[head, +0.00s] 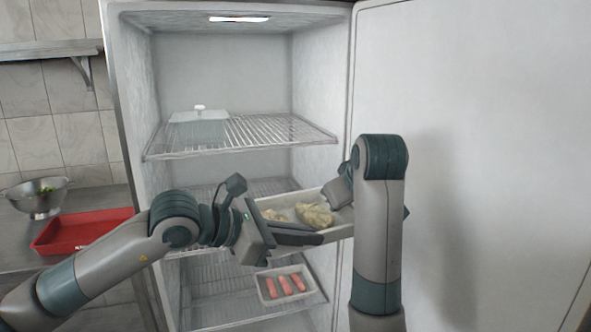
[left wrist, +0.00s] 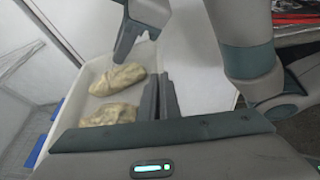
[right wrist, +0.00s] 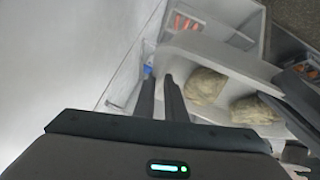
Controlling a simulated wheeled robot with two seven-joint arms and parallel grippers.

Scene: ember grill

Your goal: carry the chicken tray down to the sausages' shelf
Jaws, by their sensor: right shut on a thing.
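The chicken tray (head: 338,232) is a white tray with pale chicken pieces (head: 314,214) in it. It is at the fridge opening, above the sausages' shelf. My left gripper (head: 318,236) is at the tray's near side; its fingers close on the wall, seen in the left wrist view (left wrist: 160,96). My right gripper (right wrist: 162,92) is shut on the tray's other end; my right arm hides this grip in the head view. The sausages (head: 285,285) lie in a small white tray (head: 262,291) on the lower wire shelf (head: 215,300).
An upper wire shelf (head: 260,136) holds a lidded clear container (head: 198,118). The open fridge door (head: 480,120) stands at the right. A red tray (head: 75,231) and a metal colander (head: 38,205) are on the left counter. The lower shelf has bare room left of the sausages.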

